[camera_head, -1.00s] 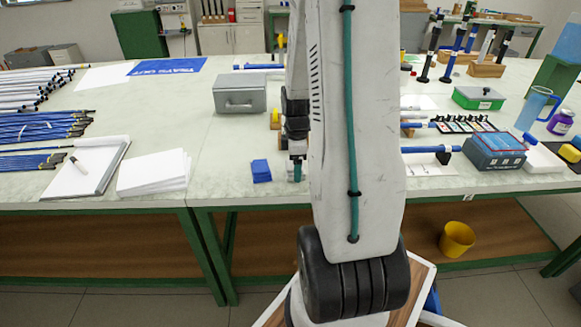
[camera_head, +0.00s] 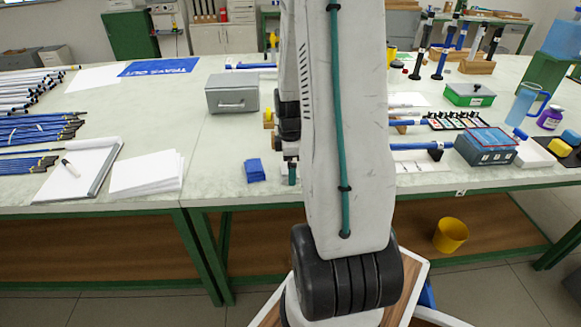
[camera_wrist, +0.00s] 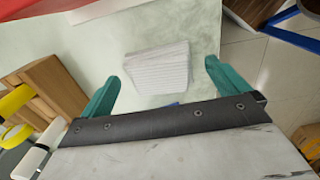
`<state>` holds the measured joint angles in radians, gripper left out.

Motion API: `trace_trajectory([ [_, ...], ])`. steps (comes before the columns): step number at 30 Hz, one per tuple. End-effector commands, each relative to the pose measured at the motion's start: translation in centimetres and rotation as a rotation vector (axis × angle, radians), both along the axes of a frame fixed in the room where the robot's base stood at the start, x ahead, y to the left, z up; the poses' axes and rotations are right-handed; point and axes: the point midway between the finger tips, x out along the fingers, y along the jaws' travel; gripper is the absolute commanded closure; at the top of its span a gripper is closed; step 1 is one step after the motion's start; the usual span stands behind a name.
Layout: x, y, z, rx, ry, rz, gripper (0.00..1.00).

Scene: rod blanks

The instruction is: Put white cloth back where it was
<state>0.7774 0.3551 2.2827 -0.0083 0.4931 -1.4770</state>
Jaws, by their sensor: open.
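A folded white cloth (camera_wrist: 157,70) with fine ribbed lines lies on the pale tabletop in the wrist view. My gripper (camera_wrist: 161,72) is open, its two green fingers apart on either side of the cloth in that view. I cannot tell whether the fingers touch it. In the head view my arm hides this cloth, and only one green fingertip (camera_head: 292,173) shows, low over the table near the front edge. A small folded blue cloth (camera_head: 255,171) lies just left of the fingertip. A blue sliver (camera_wrist: 172,104) shows below the white cloth in the wrist view.
A grey metal box (camera_head: 232,97) stands behind the blue cloth. A wooden block (camera_wrist: 47,90) with yellow rolls is near my gripper. A white paper stack (camera_head: 147,173) lies farther left. A blue-grey box (camera_head: 486,147) stands to the right. The table's front edge is close.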

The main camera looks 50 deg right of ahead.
Motion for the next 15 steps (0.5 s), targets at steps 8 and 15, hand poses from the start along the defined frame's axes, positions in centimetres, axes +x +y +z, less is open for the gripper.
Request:
trace_trajectory([
  [8, 0.1, 0.0, 6.1, -0.005, -0.006, 0.000, 0.00],
  [15, 0.0, 0.1, 10.0, -0.003, -0.003, 0.000, 0.00],
])
